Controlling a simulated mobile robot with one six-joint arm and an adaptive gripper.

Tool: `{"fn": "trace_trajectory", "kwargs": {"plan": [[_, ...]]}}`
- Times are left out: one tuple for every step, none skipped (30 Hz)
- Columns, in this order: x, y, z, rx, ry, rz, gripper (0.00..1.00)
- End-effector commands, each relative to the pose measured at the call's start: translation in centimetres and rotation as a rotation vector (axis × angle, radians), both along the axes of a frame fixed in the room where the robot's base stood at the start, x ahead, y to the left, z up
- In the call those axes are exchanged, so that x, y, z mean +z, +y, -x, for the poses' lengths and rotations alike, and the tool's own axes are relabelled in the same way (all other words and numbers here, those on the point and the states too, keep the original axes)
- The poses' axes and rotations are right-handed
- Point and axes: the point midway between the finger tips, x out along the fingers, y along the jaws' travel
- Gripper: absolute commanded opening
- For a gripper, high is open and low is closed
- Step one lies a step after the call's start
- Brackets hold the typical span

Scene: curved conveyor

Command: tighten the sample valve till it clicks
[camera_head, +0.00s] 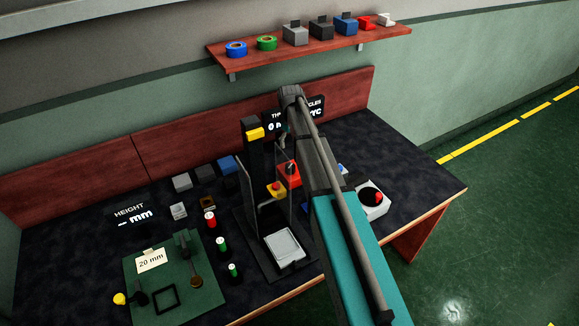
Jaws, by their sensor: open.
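No part here is labelled as the sample valve. A red knob on a black round face, on a white box (372,200), stands right of my arm and may be it. A red block with a dark round top (289,173) stands left of my forearm, and I cannot tell whether it is a valve. My gripper (284,150) seems to be a small dark part just left of my forearm, above that red block. It is open, its fingertips are mostly hidden, and I see nothing held. I cannot tell whether it touches the block.
A press-like stand with a yellow part (256,134) and a pale plate (284,246) stands mid-bench. A green board (205,296) with a 20 mm card lies front left. Several cylinders and blocks stand between. A wall shelf (330,47) holds tape rolls and boxes. Bare bench shows right (405,160).

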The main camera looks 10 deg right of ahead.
Motion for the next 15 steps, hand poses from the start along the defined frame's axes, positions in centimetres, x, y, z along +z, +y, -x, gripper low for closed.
{"fn": "trace_trajectory", "kwargs": {"plan": [[0.0, 0.0, 0.0, -0.001, 0.0, 0.0, 0.92], [0.0, 0.0, 0.0, -0.001, 0.0, 0.0, 0.92], [0.0, 0.0, 0.0, -0.001, 0.0, 0.0, 0.92], [0.0, 0.0, 0.0, -0.001, 0.0, 0.0, 0.92], [-0.1, 0.0, 0.0, -0.001, 0.0, 0.0, 0.92], [-0.1, 0.0, 0.0, -0.001, 0.0, 0.0, 0.92], [-0.2, 0.0, 0.0, -0.001, 0.0, 0.0, 0.92], [-0.3, 0.0, 0.0, -0.001, 0.0, 0.0, 0.92], [-0.4, 0.0, 0.0, -0.001, 0.0, 0.0, 0.92], [-0.5, 0.0, 0.0, -0.001, 0.0, 0.0, 0.92], [-0.6, 0.0, 0.0, -0.001, 0.0, 0.0, 0.92], [-0.8, 0.0, 0.0, -0.002, 0.0, 0.0, 0.92], [-1.0, 0.0, 0.0, -0.002, 0.0, 0.0, 0.92], [-1.2, 0.0, 0.0, -0.002, 0.0, 0.0, 0.92], [-1.4, 0.0, 0.0, -0.002, 0.0, 0.0, 0.92]]}}
